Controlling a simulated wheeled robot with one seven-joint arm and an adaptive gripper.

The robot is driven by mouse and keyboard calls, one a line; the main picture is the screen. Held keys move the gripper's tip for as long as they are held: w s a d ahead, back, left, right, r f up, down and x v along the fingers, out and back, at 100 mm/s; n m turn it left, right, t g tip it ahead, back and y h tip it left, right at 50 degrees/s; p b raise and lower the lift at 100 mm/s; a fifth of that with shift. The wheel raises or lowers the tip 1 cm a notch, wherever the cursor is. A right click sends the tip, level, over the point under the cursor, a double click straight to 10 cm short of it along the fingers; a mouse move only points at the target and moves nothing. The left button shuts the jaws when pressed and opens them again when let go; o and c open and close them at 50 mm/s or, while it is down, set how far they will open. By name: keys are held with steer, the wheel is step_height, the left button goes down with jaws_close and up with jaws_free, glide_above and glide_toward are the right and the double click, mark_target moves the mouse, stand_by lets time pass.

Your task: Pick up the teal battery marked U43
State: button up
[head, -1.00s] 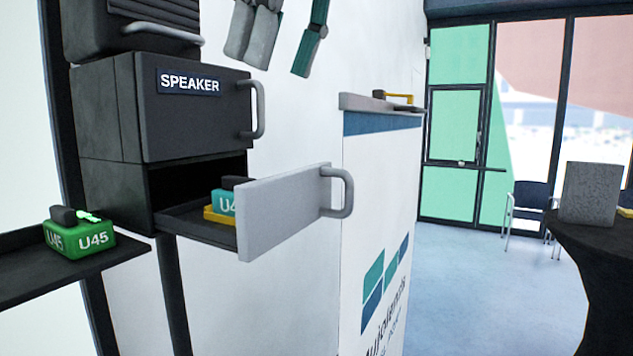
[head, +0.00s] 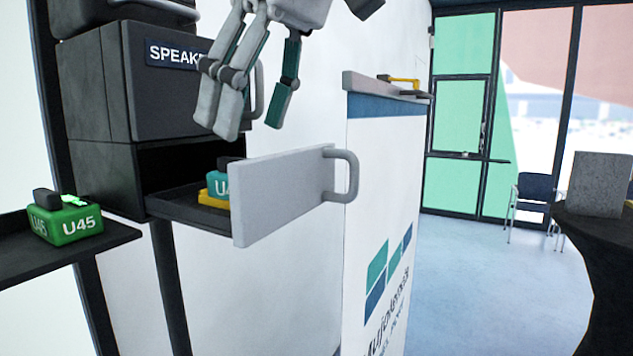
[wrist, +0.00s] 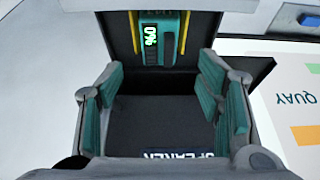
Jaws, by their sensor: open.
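The teal battery (head: 221,184) sits in the open drawer below the speaker box, partly hidden by the drawer front.
The grey drawer front (head: 285,195) with its handle (head: 348,175) sticks out below the SPEAKER box (head: 165,90). A green battery marked U45 (head: 70,220) stands on a dark shelf (head: 110,240) at left. A white panel (head: 375,200) stands at right of the drawer.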

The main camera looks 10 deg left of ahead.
mark_target(217, 181)
steer(key=shift+d+x, duration=0.1)
steer(key=shift+x, duration=1.05)
steer(key=shift+d+x, duration=0.15)
steer(key=shift+x, duration=1)
steer(key=shift+f, duration=0.1)
steer(key=shift+c, duration=0.6)
steer(key=c, duration=1.3)
